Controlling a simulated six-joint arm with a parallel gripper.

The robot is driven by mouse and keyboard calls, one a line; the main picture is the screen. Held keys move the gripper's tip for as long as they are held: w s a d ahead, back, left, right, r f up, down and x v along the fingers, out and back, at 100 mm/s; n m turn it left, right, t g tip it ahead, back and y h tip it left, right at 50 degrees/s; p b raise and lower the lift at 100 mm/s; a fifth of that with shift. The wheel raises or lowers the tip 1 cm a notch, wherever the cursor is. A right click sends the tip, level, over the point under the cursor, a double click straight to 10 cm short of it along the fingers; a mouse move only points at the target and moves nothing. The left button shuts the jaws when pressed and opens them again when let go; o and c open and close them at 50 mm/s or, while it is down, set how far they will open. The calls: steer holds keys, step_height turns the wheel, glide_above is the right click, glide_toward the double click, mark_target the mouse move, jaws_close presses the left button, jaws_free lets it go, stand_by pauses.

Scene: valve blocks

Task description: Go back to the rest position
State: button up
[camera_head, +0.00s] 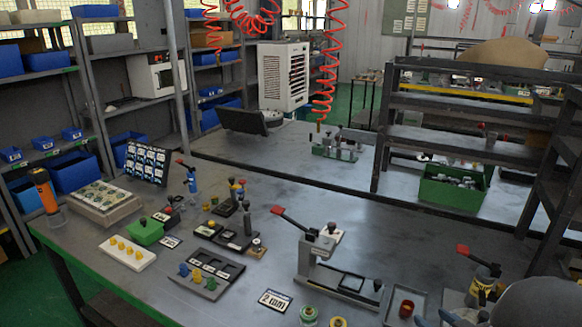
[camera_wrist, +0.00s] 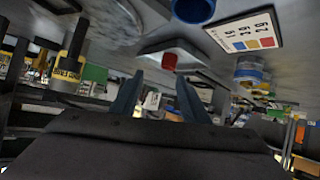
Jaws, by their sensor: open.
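My gripper (camera_wrist: 160,76) shows in the wrist view, its two dark blue-grey fingers spread apart with nothing held between them. The wrist picture appears upside down, with the table surface across the top. In the head view, part of my grey arm (camera_head: 540,303) shows at the lower right corner, over the table's near right end. A small red part (camera_wrist: 169,61) in a grey tray shows just beyond the fingertips in the wrist view; whether the fingers touch anything cannot be told.
A lever press (camera_head: 318,252) with a raised red handle stands left of my arm. A yellow-and-black device (camera_head: 484,290) with a red lever is close to my arm. A card (camera_head: 275,300), a green-rimmed round part (camera_head: 308,315) and the grey tray (camera_head: 417,297) lie near the front edge.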

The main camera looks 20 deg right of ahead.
steer(key=w+a+r+g+p, duration=0.3)
steer(key=w+a+g+p, duration=0.25)
steer(key=a, duration=0.45)
steer(key=s+a+r+g+y+p, duration=0.1)
steer(key=s+a+g, duration=0.2)
steer(key=a, duration=0.8)
steer(key=s+a+n+g+y+p, duration=0.1)
steer(key=s+a+g+y+p, duration=0.1)
steer(key=s+a, duration=0.5)
steer(key=a+g, duration=0.1)
steer(key=a, duration=0.3)
steer(key=shift+a+r, duration=0.4)
